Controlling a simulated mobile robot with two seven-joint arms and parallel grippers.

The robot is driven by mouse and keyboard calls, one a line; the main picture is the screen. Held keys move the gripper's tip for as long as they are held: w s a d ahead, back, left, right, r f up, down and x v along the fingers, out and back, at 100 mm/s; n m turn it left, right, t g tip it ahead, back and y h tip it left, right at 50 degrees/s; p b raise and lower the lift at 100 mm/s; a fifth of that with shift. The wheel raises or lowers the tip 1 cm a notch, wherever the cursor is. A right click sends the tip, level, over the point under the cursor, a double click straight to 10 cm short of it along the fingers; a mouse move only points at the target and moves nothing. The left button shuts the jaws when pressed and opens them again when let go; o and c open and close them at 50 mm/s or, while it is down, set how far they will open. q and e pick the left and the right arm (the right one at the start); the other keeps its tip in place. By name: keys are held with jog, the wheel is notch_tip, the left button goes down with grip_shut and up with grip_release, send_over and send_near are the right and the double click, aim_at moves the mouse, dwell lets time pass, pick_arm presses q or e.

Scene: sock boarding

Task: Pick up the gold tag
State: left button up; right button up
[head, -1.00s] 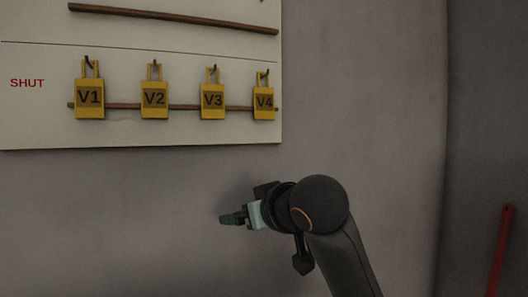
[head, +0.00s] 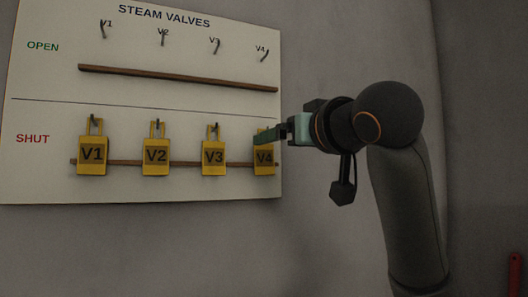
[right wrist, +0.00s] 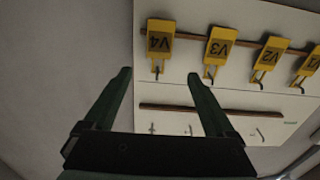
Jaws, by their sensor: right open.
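Several gold-yellow tags hang on hooks in the lower SHUT row of a white board: V1 (head: 92,157), V2 (head: 156,157), V3 (head: 213,157) and V4 (head: 264,166). My right gripper (head: 262,138) is at the board's right edge in the head view, its fingers overlapping the upper part of V4. In the right wrist view my open, empty right gripper (right wrist: 160,75) has V4 (right wrist: 160,42) beyond its fingertips, lined up with the gap between them. V3 (right wrist: 221,46) is to the right there. I see no contact. My left gripper is not in view.
The white board (head: 180,120) is titled STEAM VALVES. Its upper OPEN row has empty labelled hooks above a wooden rail (head: 180,78). A second rail (head: 185,163) runs behind the tags. A red post (head: 515,275) stands at far right.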

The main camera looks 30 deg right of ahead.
aim_at(264, 146)
jog(key=w+p, duration=0.1)
jog(key=w, duration=0.3)
jog(key=w+p, duration=0.1)
jog(key=w, duration=0.2)
jog(key=shift+w+d+f+p, duration=0.1)
jog(key=shift+d+p, duration=0.25)
jog(key=shift+d, duration=0.05)
jog(key=shift+w+f, duration=0.1)
jog(key=shift+w, duration=0.3)
grip_shut()
